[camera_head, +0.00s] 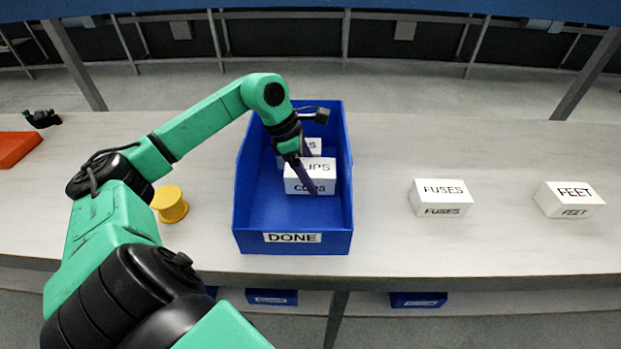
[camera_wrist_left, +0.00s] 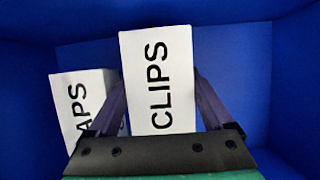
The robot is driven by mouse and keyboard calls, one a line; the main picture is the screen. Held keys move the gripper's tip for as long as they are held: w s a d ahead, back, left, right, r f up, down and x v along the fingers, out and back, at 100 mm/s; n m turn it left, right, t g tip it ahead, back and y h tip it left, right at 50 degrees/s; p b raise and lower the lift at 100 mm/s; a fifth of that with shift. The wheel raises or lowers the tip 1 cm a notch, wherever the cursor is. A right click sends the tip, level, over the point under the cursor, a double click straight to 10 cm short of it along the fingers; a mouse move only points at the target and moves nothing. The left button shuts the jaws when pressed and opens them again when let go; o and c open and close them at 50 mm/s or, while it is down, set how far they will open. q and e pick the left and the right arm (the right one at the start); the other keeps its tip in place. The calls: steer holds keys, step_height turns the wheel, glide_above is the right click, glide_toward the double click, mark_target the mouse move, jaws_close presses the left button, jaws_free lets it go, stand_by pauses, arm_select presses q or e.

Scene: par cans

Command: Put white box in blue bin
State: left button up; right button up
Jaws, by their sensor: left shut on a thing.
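The blue bin (camera_head: 270,215) stands on the table with a DONE label on its front. My left gripper (camera_head: 309,178) is inside the bin's outline, shut on a white box labelled CLIPS (camera_head: 312,184). In the left wrist view the CLIPS box (camera_wrist_left: 158,80) sits between the two fingers, with blue bin walls around. Another white box (camera_head: 314,147) lies in the bin behind it, partly hidden; its label ends in APS in the left wrist view (camera_wrist_left: 78,103). I cannot tell whether the CLIPS box touches the bin floor. My right gripper is not in view.
A white FUSES box (camera_head: 441,198) and a white FEET box (camera_head: 569,200) stand on the table to the right. A yellow spool (camera_head: 170,204) stands left of the bin. An orange object (camera_head: 17,148) is at the far left. Table between bin and FUSES box is clear.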

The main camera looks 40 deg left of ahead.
arm_select(q)
steer(key=shift+f, duration=0.55)
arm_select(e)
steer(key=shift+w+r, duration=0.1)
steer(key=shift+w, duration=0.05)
arm_select(q)
steer(key=o, duration=1.3)
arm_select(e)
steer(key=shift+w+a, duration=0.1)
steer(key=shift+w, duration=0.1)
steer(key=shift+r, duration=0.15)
